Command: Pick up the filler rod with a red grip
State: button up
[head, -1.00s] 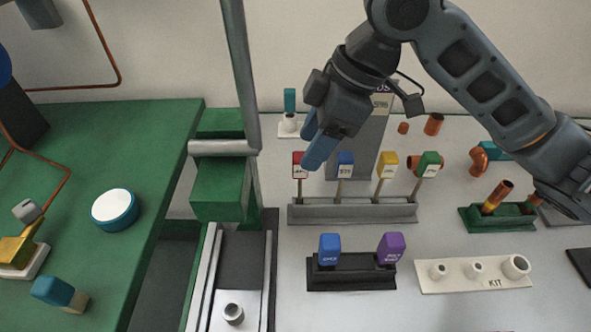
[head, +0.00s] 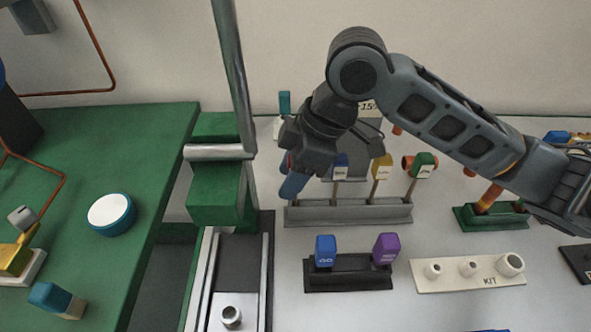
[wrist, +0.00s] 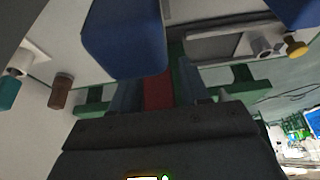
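My gripper (head: 290,178) hangs over the left end of the grey rod rack (head: 350,213), its blue fingers pointing down. The fingers look apart, and in the wrist view a wide gap shows between the two blue fingers. The filler rod with a red grip is hidden behind my gripper in the head view. In the wrist view a red strip, likely the red grip (wrist: 157,92), shows beyond the edge of my gripper's dark body, partly covered by a blue finger. I cannot tell whether the fingers touch it.
Rods with blue (head: 340,167), yellow (head: 381,167) and green (head: 424,165) grips stand close by to the right in the rack. A black holder (head: 348,277) with blue and purple tools is in front. A white KIT block (head: 468,274) lies right. A green-and-metal post (head: 222,192) stands left.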

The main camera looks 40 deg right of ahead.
jog(key=c, duration=0.6)
jog(key=shift+r, duration=0.15)
